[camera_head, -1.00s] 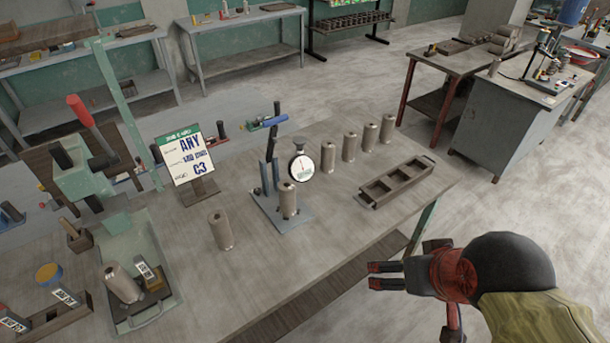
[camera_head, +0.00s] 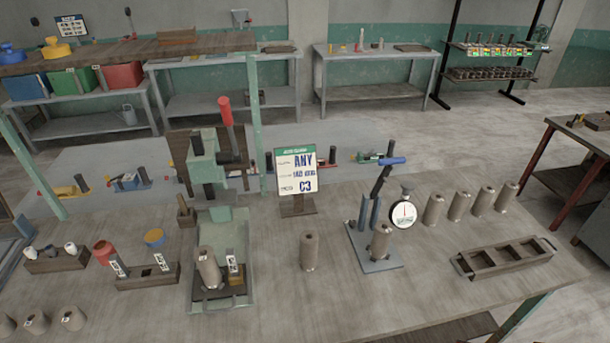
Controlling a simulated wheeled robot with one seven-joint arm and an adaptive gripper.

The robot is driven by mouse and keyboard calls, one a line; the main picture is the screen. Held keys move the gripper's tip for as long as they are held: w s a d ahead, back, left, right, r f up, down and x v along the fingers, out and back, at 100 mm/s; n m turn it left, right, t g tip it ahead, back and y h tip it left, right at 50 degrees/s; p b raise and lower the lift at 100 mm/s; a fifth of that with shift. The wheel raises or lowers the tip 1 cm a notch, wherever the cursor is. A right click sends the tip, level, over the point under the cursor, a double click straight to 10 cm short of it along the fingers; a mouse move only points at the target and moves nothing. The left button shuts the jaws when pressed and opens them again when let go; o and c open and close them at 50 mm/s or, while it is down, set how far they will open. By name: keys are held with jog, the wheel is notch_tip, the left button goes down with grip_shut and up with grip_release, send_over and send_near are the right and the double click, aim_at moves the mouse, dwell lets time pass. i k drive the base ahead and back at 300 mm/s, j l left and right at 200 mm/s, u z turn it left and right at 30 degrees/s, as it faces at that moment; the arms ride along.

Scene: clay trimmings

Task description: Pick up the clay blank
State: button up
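Several tan cylinders that look like clay blanks stand upright on the workbench (camera_head: 300,322). One cylinder (camera_head: 309,252) stands alone in the middle. Another (camera_head: 381,242) is on the gauge stand (camera_head: 376,266) with a round dial (camera_head: 403,215). One more (camera_head: 208,267) is on the base of the green press (camera_head: 222,228). A row of cylinders stands at the right, its nearest one here (camera_head: 433,209). I cannot tell which one is the task's clay blank. My gripper is not in view.
A sign (camera_head: 296,172) reading "ANY" and "C3" stands behind the lone cylinder. An empty dark tray with compartments (camera_head: 503,257) lies at the right. Small tan pieces (camera_head: 37,322) sit front left. Bench space around the lone cylinder is clear.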

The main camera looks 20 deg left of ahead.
aim_at(383, 230)
jog(key=j+z, duration=0.3)
jog(key=j, duration=0.35)
jog(key=j+z, duration=0.3)
jog(key=j, duration=0.35)
